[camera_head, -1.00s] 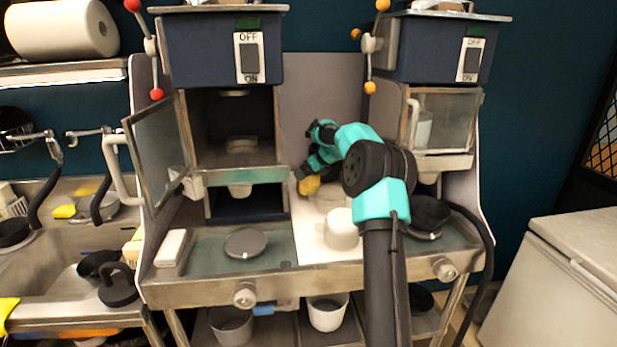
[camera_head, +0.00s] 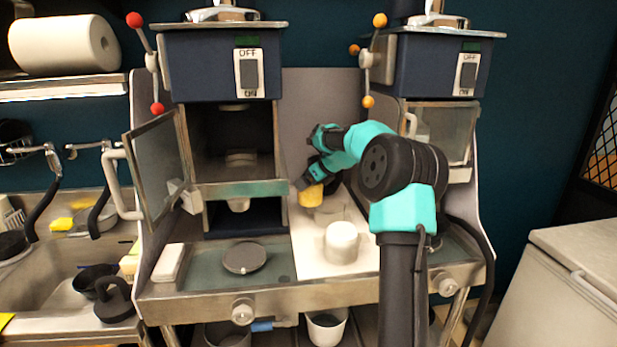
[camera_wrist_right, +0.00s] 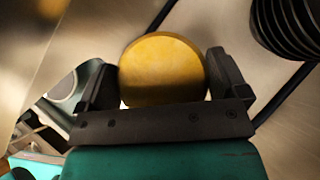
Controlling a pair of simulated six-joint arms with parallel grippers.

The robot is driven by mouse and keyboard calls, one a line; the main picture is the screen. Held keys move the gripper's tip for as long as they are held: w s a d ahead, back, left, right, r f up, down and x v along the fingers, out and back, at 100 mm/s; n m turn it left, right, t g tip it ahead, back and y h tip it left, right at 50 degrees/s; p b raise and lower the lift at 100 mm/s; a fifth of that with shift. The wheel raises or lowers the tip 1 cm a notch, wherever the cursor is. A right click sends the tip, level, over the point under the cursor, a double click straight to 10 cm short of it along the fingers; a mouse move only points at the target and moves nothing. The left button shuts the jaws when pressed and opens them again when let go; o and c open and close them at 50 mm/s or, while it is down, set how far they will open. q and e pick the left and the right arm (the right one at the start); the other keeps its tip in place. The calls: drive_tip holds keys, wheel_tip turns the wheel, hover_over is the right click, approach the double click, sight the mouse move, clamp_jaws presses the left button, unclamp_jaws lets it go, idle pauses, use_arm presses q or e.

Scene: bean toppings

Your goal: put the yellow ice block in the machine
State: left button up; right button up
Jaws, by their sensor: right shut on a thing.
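The yellow ice block (camera_head: 311,196) is a round, thick yellow disc. My right gripper (camera_head: 303,184) is shut on it and holds it above the white board between the two machines. In the right wrist view the block (camera_wrist_right: 163,66) sits between the two dark fingers of the gripper (camera_wrist_right: 162,80). The left machine (camera_head: 219,62) has its glass door (camera_head: 158,160) swung open to the left, and its chamber (camera_head: 226,135) shows a small round stand inside. The right machine (camera_head: 438,64) has its glass front shut, partly hidden behind my right arm. My left gripper is not in view.
A white cylinder (camera_head: 341,243) stands on the white board (camera_head: 310,262) below the block. A dark round lid (camera_head: 244,257) and a white box (camera_head: 169,262) lie on the left counter. The open door's frame stands left of the chamber.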

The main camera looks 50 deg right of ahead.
drive_tip(key=s+a, duration=0.8)
drive_tip(key=s, duration=0.2)
drive_tip(key=shift+s+a, duration=0.25)
drive_tip(key=shift+s, duration=0.05)
